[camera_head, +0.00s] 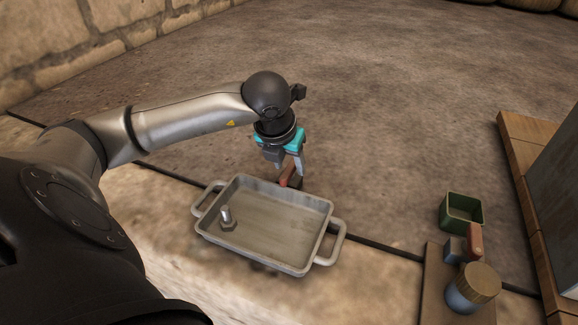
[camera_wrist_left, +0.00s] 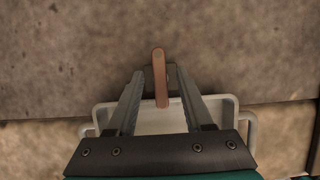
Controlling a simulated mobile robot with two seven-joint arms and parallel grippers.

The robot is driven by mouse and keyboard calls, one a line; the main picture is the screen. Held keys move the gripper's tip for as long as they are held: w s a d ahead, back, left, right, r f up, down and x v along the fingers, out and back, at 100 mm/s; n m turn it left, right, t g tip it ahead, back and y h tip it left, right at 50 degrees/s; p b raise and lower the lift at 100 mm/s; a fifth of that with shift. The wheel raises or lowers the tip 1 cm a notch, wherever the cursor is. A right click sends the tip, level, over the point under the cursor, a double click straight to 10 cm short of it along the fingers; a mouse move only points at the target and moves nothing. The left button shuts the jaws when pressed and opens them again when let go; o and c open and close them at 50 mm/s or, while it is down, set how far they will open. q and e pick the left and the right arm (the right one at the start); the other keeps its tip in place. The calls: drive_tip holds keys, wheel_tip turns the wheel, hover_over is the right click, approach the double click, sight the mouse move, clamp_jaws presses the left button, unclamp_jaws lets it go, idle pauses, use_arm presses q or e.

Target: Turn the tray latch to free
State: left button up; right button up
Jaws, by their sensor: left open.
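The tray latch (camera_head: 291,178) is a small reddish-brown lever at the far edge of the grey metal tray (camera_head: 284,263). In the left wrist view the latch (camera_wrist_left: 160,75) points lengthwise between my fingers, over a dark block. The tray's pale rim (camera_wrist_left: 232,104) shows behind the fingers there. My left gripper (camera_head: 289,172) is above the tray's far side, pointing down at the latch. Its fingers (camera_wrist_left: 158,82) are open, one on each side of the lever, with gaps visible. Whether the fingertips are level with the lever I cannot tell. My right gripper is not in view.
A bolt (camera_head: 226,215) stands inside the tray at its left. At the right are a green open box (camera_head: 462,210), a grey block with a red lever (camera_head: 474,241) and a round wooden-topped pot (camera_head: 472,288). Bare stone floor lies beyond the tray.

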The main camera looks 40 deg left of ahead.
use_arm(q)
drive_tip(key=shift+w+f, duration=0.1)
drive_tip(key=shift+f, duration=0.05)
clamp_jaws()
idle(0.4)
